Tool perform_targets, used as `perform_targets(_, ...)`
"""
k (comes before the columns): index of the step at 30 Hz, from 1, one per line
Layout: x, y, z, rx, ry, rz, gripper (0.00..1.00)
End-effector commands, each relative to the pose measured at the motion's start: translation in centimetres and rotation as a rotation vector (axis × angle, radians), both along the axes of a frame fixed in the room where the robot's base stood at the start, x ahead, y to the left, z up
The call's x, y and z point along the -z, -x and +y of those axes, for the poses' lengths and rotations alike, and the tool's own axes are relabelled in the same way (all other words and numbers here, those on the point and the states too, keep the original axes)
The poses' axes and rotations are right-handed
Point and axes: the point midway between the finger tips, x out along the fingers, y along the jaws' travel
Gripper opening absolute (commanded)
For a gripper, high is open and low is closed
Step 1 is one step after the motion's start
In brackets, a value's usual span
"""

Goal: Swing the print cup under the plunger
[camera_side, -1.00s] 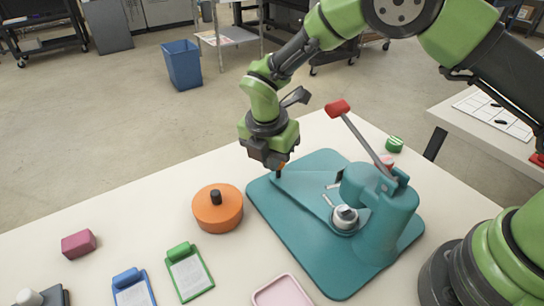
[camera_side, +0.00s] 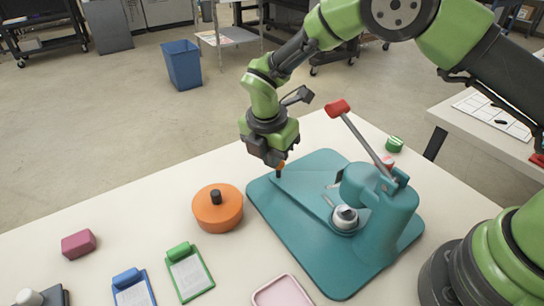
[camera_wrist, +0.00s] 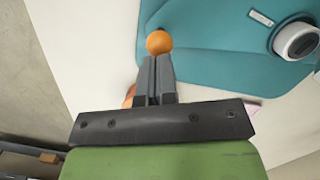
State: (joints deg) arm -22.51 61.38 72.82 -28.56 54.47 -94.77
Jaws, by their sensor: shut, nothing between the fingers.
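The print cup (camera_side: 345,217) is a round silver-white cup on the teal press base (camera_side: 310,265), in front of the teal press column (camera_side: 388,228). It also shows at the right of the wrist view (camera_wrist: 297,40). The press head (camera_side: 365,184) overhangs close to the cup; the plunger and its exact alignment with the cup cannot be made out. A teal arm runs from the cup to an orange knob (camera_side: 281,164). My gripper (camera_side: 273,164) is shut and empty beside this knob. In the wrist view the knob (camera_wrist: 159,42) sits just beyond the fingertips; contact is unclear.
The press lever with its red handle (camera_side: 338,108) rises above the base. An orange round container (camera_side: 217,208), green clipboard (camera_side: 190,274), blue clipboard (camera_side: 133,292), pink tray (camera_side: 283,292) and maroon block (camera_side: 78,244) lie on the table. A green striped item (camera_side: 394,144) sits behind.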

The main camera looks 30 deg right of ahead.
Motion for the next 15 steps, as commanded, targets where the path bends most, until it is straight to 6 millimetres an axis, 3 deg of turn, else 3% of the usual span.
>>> perform_targets(15,0.00,-0.46,-0.53,0.069,0.000,0.000,0.00)
